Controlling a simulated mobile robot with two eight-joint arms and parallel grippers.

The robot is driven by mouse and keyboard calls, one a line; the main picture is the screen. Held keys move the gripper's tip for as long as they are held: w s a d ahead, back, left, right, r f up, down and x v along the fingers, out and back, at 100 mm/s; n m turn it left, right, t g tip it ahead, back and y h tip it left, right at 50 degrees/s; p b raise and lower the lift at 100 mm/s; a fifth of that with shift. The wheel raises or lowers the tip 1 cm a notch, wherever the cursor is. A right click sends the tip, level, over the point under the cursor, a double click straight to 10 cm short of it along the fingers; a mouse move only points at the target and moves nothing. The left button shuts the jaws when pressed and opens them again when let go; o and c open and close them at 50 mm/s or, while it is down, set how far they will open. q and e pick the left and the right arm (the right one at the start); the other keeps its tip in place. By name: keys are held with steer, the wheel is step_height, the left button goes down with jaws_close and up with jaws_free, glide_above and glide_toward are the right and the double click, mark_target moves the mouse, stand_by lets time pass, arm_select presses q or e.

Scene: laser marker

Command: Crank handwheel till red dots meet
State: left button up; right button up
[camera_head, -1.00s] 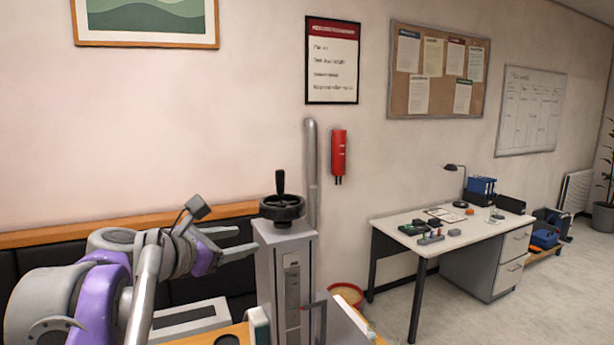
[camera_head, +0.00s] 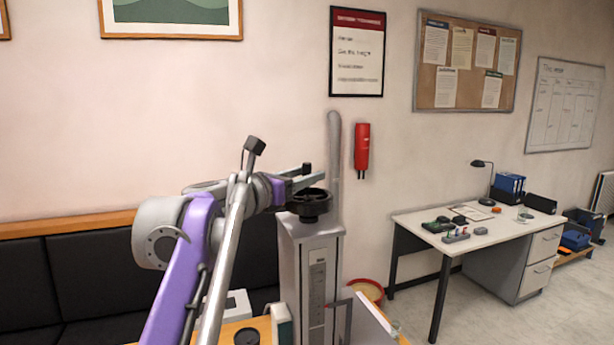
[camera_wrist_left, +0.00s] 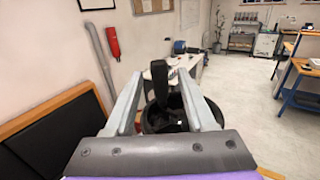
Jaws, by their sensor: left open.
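The black handwheel (camera_head: 309,204) sits on top of the grey column (camera_head: 312,262) of the laser marker. Its upright crank handle (camera_wrist_left: 159,80) stands between the fingers of my left gripper (camera_wrist_left: 158,88) in the left wrist view, with the wheel (camera_wrist_left: 166,115) below. In the head view my left gripper (camera_head: 313,178) is at handle height just above the wheel, and its fingers cover most of the handle. The left gripper is open around the handle, with gaps visible on both sides. No red dots can be made out. My right gripper is not in view.
A black padded bench (camera_head: 90,268) runs along the wall behind my left arm. A grey pipe (camera_head: 334,160) and a red wall-mounted device (camera_head: 361,147) are behind the column. A white desk (camera_head: 480,232) stands to the right, with open floor in front.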

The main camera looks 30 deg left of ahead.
mark_target(320, 192)
arm_select(q)
steer(key=shift+w+d, duration=0.1)
steer(key=shift+w, duration=0.4)
jaws_close()
